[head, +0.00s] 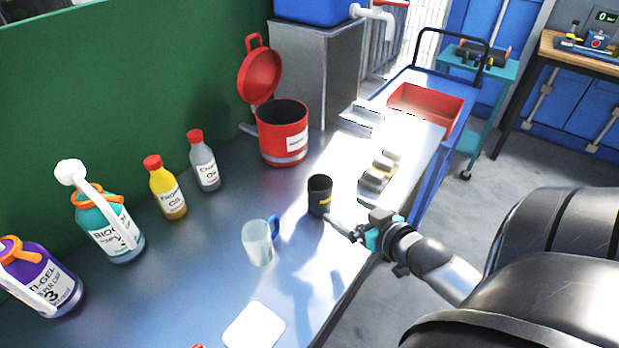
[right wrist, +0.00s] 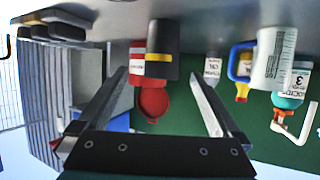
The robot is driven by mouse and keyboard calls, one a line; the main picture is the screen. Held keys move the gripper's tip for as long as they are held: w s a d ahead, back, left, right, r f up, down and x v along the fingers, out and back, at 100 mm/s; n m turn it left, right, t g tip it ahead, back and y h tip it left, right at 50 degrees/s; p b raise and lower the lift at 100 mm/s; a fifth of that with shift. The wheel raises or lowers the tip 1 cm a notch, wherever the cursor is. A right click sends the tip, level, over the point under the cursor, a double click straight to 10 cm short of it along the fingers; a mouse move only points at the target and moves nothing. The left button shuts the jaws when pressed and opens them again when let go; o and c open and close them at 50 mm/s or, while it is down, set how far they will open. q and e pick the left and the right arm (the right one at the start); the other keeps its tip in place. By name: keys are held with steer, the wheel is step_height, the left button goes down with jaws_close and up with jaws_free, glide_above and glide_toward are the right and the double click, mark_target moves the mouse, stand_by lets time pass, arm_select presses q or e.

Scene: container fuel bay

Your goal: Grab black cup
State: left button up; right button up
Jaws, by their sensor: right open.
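The black cup (head: 319,188) stands upright on the metal bench, with a yellow band low on its side. My right gripper (head: 346,228) is open beside the cup, on its front right, and low over the bench. In the right wrist view, which is upside down, the cup (right wrist: 163,40) shows ahead of the two spread fingers (right wrist: 160,82) and within the width of the gap. The fingers look empty and not touching the cup. My left gripper is not in view.
A clear jug (head: 257,243) with a blue handle stands left of the cup. A red bin (head: 283,145) with its lid up stands behind. Grey blocks (head: 378,172) lie to the right. Several bottles line the left. A white plate (head: 254,327) lies in front.

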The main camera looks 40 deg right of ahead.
mark_target(328, 199)
steer(key=shift+w+f, duration=0.15)
steer(key=shift+w, duration=0.3)
steer(key=x, duration=0.3)
steer(key=shift+w+f+b, duration=0.1)
steer(key=shift+b, duration=0.3)
steer(key=b+x, duration=0.1)
steer(key=x, duration=0.3)
steer(key=shift+w+d+f, duration=0.1)
steer(key=shift+w, duration=0.15)
steer(key=shift+w+f, duration=0.15)
steer(key=shift+w, duration=0.25)
steer(key=b+x, duration=0.1)
steer(key=x, duration=0.3)
steer(key=shift+w, duration=0.6)
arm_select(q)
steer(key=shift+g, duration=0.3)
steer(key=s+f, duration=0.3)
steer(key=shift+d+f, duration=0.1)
